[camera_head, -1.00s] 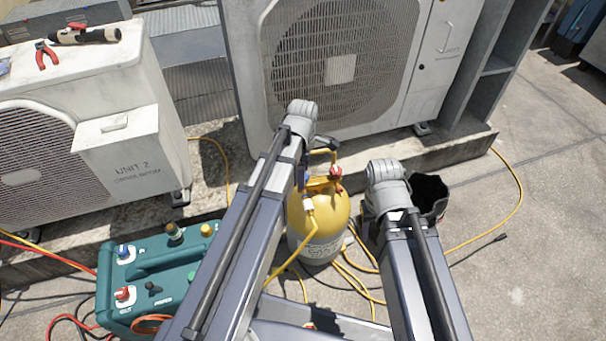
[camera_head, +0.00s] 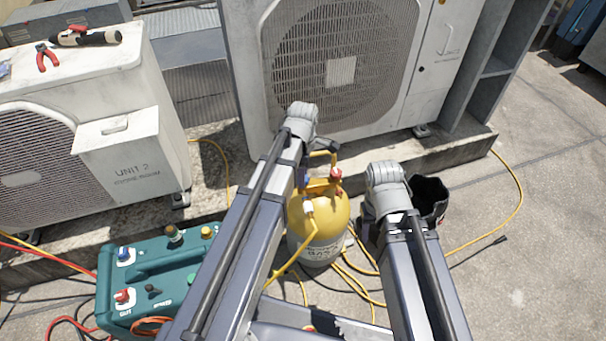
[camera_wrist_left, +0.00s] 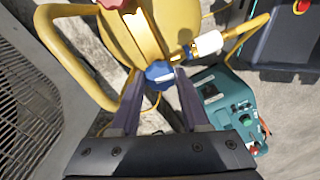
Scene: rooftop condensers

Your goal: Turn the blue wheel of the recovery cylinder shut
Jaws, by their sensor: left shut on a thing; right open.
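The recovery cylinder (camera_head: 322,222) is yellow on top with a pale lower body and stands upright on the rooftop floor, partly behind my left arm in the head view. Its blue wheel (camera_wrist_left: 160,74) shows in the left wrist view, on the valve at the cylinder's top. My left gripper (camera_wrist_left: 160,80) has one finger on each side of the blue wheel and is shut on it. A red wheel (camera_wrist_left: 112,3) is at the top edge of that view; red also shows on the cylinder's top in the head view (camera_head: 336,174). My right gripper is hidden below my right arm.
A teal recovery machine (camera_head: 150,285) stands left of the cylinder. A yellow hose (camera_wrist_left: 240,30) joins the valve through a white fitting (camera_wrist_left: 208,43). Yellow hoses (camera_head: 350,270) lie around the cylinder. A black bucket (camera_head: 430,195) stands right; a condenser (camera_head: 420,90) stands behind.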

